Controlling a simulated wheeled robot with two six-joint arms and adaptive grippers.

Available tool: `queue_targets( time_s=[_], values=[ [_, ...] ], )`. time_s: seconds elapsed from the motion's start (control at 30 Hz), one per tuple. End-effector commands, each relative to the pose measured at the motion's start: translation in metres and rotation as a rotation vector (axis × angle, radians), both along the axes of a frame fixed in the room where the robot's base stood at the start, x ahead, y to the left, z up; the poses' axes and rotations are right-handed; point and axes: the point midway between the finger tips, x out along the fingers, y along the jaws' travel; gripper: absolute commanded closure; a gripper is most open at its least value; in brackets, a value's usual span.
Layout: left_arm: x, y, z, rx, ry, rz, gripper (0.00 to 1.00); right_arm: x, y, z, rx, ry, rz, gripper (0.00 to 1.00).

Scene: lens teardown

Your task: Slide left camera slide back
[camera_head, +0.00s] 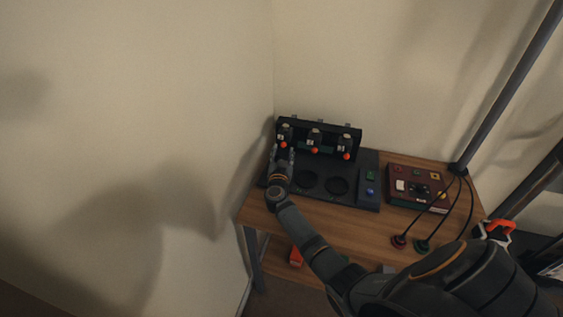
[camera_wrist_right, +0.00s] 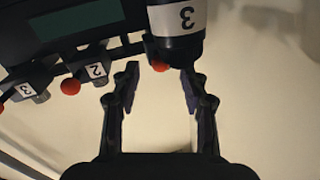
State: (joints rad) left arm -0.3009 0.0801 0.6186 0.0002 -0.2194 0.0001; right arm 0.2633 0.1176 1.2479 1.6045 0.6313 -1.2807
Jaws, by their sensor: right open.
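The left camera slide (camera_head: 285,130) is a dark unit with a red knob (camera_head: 283,145), at the left end of a black rack. In the right wrist view it is the large dark cylinder (camera_wrist_right: 176,45) with a white number label, and its red knob (camera_wrist_right: 160,66) hangs below. My right gripper (camera_head: 282,153) is open in front of this slide. In the right wrist view the fingertips (camera_wrist_right: 158,72) stand on both sides of the red knob, with gaps visible. I cannot tell how deep the knob sits between them. My left gripper is not in view.
Two more slides with red knobs, the middle one (camera_head: 315,138) and the right one (camera_head: 347,143), share the rack. The dark base panel (camera_head: 355,198) has round recesses. A red button box (camera_head: 417,187) stands to the right on the wooden table (camera_head: 345,225). A wall is close at left.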

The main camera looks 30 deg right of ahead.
Motion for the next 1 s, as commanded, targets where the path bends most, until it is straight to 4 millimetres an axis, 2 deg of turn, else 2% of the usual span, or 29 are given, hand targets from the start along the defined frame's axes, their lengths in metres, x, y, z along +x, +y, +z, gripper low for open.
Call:
queue_targets(
  time_s=[0.03,0.2,0.4,1.0],
  values=[
    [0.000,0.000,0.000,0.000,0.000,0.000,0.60,-0.011,0.010,-0.002,0.005,0.001,0.002,0.56],
    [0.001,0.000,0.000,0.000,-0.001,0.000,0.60,-0.043,0.034,-0.001,0.004,0.000,0.001,0.56],
    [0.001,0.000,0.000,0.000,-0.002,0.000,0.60,-0.063,0.050,0.000,0.002,0.000,-0.001,0.56],
    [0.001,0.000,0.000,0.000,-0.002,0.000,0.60,-0.066,0.053,0.002,-0.001,-0.005,0.009,0.56]
  ],
)
